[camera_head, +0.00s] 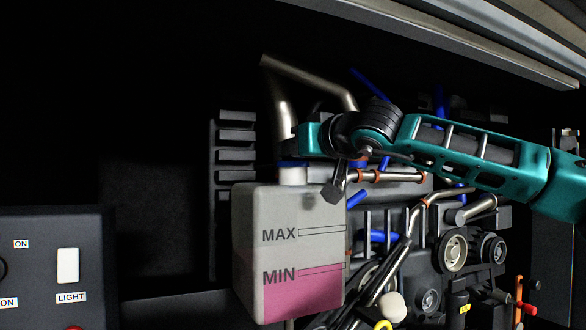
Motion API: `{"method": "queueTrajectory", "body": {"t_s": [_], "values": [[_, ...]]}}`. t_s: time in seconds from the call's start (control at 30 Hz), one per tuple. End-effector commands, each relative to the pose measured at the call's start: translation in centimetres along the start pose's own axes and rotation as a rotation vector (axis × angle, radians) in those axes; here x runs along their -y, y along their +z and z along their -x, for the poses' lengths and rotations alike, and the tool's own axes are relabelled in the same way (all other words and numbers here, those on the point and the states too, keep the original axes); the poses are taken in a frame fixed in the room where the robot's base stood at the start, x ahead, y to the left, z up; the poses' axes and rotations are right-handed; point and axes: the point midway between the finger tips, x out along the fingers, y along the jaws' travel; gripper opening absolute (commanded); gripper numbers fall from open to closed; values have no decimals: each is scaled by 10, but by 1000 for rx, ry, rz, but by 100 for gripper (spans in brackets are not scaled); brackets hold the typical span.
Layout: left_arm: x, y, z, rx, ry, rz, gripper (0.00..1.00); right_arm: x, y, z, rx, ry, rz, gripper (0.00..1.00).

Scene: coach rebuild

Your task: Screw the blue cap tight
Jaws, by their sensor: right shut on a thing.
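The blue cap (291,163) sits on the white neck of a translucent tank (250,215) marked MAX and MIN. Pink fluid fills the tank's lower part, with its level near the MIN mark. My right gripper (293,156) reaches in from the right on a teal arm and is shut on the blue cap from above. The gripper and wrist hide most of the cap, so its thread and seating cannot be seen. My left gripper is not in view.
Metal pipes (305,78) rise behind the tank. Pulleys (453,250), hoses and blue fittings crowd the engine to its right. A grey panel (45,260) with a LIGHT switch is at lower left. A grey beam (460,45) crosses the top right.

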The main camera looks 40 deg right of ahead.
Motion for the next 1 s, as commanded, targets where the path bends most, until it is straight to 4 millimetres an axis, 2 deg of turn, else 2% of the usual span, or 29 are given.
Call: {"method": "queueTrajectory", "body": {"t_s": [0.03, 0.57, 0.83, 1.0], "values": [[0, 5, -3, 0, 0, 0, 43, 0, 4, -1, 5, 14, 2, 0], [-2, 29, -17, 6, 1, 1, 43, 1, 5, -1, 3, 153, -8, 0], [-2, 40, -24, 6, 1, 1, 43, 2, 5, -2, 4, 261, -14, 0], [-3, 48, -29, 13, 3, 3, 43, 3, 4, -2, 4, 396, -21, 0]]}}
